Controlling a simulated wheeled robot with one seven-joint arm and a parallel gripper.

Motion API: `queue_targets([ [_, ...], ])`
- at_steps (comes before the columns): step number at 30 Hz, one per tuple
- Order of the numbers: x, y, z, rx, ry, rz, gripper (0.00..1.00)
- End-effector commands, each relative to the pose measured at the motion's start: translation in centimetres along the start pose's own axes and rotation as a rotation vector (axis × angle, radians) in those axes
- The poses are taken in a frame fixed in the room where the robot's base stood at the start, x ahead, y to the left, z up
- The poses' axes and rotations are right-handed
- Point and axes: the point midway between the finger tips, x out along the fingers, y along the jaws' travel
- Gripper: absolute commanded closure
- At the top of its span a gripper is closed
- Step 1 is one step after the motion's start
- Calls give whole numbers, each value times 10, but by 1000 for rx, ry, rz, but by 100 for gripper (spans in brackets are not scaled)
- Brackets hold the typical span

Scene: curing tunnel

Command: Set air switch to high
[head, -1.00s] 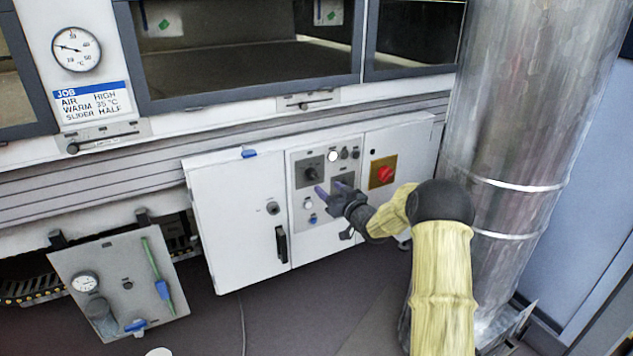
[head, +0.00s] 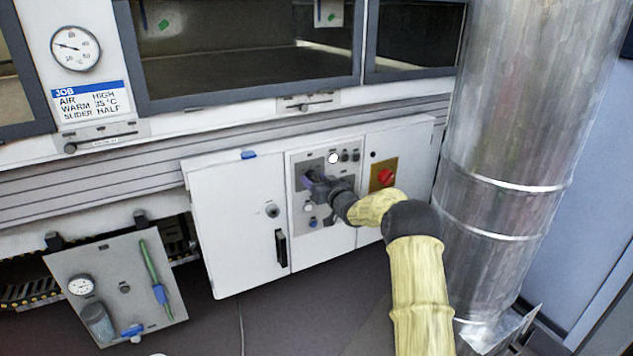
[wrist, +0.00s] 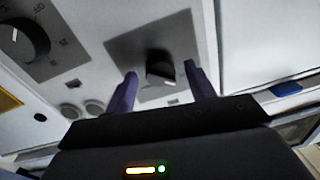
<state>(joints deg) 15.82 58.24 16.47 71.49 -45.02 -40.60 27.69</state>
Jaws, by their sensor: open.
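The air switch appears to be the black rotary knob (wrist: 160,68) on a grey square plate (wrist: 128,52), on the white control cabinet (head: 228,215). Its label is too small to read. In the wrist view my gripper (wrist: 160,72) is open, with one purple finger on each side of the knob. Whether the fingers touch it cannot be told. In the head view my gripper (head: 314,181) is in front of that plate and mostly hides the knob.
A second black knob with a scale (wrist: 24,40) sits beside the plate. A red switch on a yellow plate (head: 386,177) is to the right, close to my arm. A large metal duct (head: 515,150) stands at the right.

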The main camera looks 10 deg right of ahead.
Motion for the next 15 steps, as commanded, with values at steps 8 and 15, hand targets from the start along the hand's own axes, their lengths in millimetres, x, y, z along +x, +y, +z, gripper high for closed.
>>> queue_targets([
  [8,0,0,0,0,0,0,89],
  [15,0,1,-1,9,1,1,89],
])
